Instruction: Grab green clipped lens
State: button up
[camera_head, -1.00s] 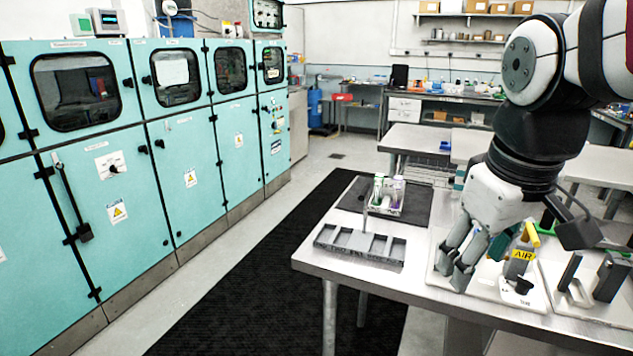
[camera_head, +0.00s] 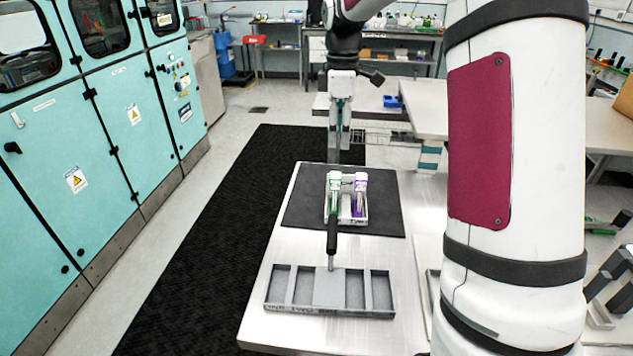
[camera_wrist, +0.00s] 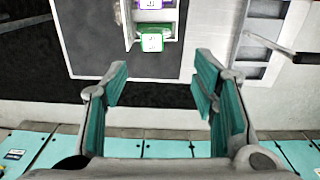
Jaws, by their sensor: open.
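The green clipped lens (camera_head: 334,187) stands at the left of a small white holder (camera_head: 347,221) on a dark mat. A purple one (camera_head: 360,188) stands at its right. In the wrist view the green top (camera_wrist: 152,42) shows at the top middle, with the purple top (camera_wrist: 152,4) past it at the picture edge. My gripper (camera_head: 340,145) is beyond the holder, past the far side of the table, pointing down. In the wrist view my gripper (camera_wrist: 160,80) has its teal-padded fingers wide apart with nothing between them, and the green lens lies ahead of them.
A grey compartment tray (camera_head: 281,306) lies at the table's near end. A dark-handled tool (camera_head: 332,232) stands upright at it, in front of the holder. The dark mat (camera_head: 302,212) is otherwise bare. White plates with other parts lie at the right, partly hidden by my arm.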

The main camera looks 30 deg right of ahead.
aim_at(336, 175)
jog(key=f, duration=0.6)
jog(key=w+f+p, duration=0.1)
jog(key=f, duration=0.2)
jog(key=shift+d, duration=0.1)
jog(key=shift+w+d+f+p, duration=0.1)
jog(key=shift+f+p, duration=0.15)
jog(key=shift+f, duration=1)
jog(key=shift+w+f+p, duration=0.1)
jog(key=shift+f+p, duration=0.1)
jog(key=shift+f, duration=1.05)
grip_shut()
